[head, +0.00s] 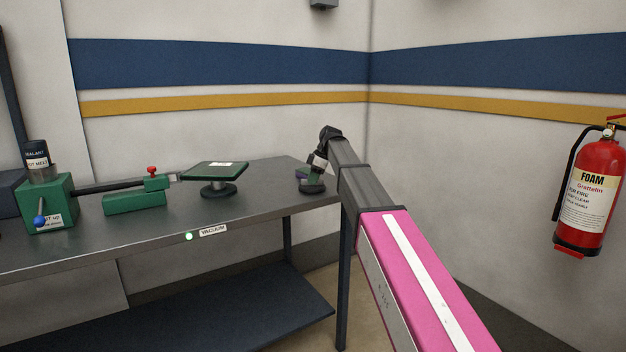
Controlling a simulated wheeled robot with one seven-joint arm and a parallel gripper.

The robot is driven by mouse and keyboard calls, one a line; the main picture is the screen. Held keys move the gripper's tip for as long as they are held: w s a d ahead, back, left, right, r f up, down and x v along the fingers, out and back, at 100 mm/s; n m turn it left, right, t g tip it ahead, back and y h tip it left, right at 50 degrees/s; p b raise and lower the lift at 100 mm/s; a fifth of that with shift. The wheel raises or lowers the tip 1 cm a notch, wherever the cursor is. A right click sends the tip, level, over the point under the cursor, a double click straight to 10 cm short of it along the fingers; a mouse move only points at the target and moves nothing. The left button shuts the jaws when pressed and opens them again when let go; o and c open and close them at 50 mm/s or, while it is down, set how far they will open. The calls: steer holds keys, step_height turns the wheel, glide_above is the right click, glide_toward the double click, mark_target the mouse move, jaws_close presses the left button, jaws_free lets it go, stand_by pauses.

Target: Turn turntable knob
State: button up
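A green square plate (215,170) sits on a round dark base on the bench, probably the turntable. No knob shows clearly on it. A red knob (152,170) stands on the green block fixture to its left. My arm reaches over the bench's right end, with my gripper (317,170) pointing down there. My gripper is at or just above a small dark round-based object (312,188) with a purple part beside it. I cannot tell if they touch. The fingers are too small and partly hidden to read.
The grey metal bench (255,195) carries a green dispenser (47,205) with a blue ball lever (39,221) at left. A green light (189,236) and VACUUM label are on its front edge. A fire extinguisher (588,195) hangs on the right wall. A lower shelf (220,315) is bare.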

steer(key=o, duration=0.3)
steer(key=v, duration=1.1)
steer(key=shift+f, duration=0.1)
